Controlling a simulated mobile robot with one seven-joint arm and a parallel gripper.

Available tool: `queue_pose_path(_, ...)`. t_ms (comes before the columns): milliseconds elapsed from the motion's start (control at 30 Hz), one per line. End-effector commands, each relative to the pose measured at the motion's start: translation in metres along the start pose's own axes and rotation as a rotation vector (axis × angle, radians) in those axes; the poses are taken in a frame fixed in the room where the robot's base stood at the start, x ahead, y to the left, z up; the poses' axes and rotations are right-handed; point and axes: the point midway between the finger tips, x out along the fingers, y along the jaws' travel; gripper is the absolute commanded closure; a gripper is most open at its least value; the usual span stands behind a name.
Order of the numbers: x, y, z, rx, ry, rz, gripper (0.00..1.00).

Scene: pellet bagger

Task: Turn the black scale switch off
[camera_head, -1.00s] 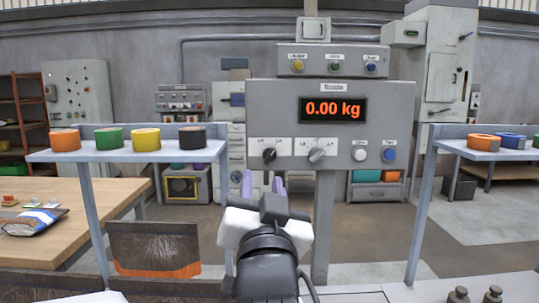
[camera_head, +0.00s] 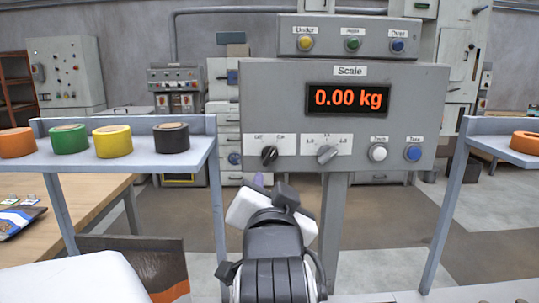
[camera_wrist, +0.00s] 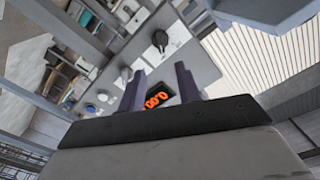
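The black scale switch (camera_head: 269,155) is a small knob at the left of the grey scale panel (camera_head: 290,98), under a white label plate. It also shows in the wrist view (camera_wrist: 160,40), beyond the fingertips. The panel's display (camera_head: 347,98) reads 0.00 kg in orange. My gripper (camera_head: 258,180) is in front of and just below the switch, with one purple fingertip visible in the head view. In the wrist view its two fingers (camera_wrist: 160,70) are apart with nothing between them, and they appear clear of the switch.
Right of the switch are a grey selector knob (camera_head: 327,155), a white button (camera_head: 378,152) and a blue button (camera_head: 413,152). A shelf (camera_head: 200,155) with several tape rolls stands left, and another shelf (camera_head: 495,142) right. Three lamps top the panel.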

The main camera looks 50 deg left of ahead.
Motion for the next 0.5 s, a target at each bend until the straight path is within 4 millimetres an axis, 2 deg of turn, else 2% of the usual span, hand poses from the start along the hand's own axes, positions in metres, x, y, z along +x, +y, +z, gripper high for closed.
queue_pose_path(267, 0.021, -0.003, -0.005, 0.000, -0.006, 0.003, 0.66)
queue_pose_path(467, 0.050, -0.001, -0.003, -0.001, -0.005, 0.004, 0.66)
queue_pose_path(500, 0.060, 0.000, -0.001, -0.001, -0.004, 0.004, 0.66)
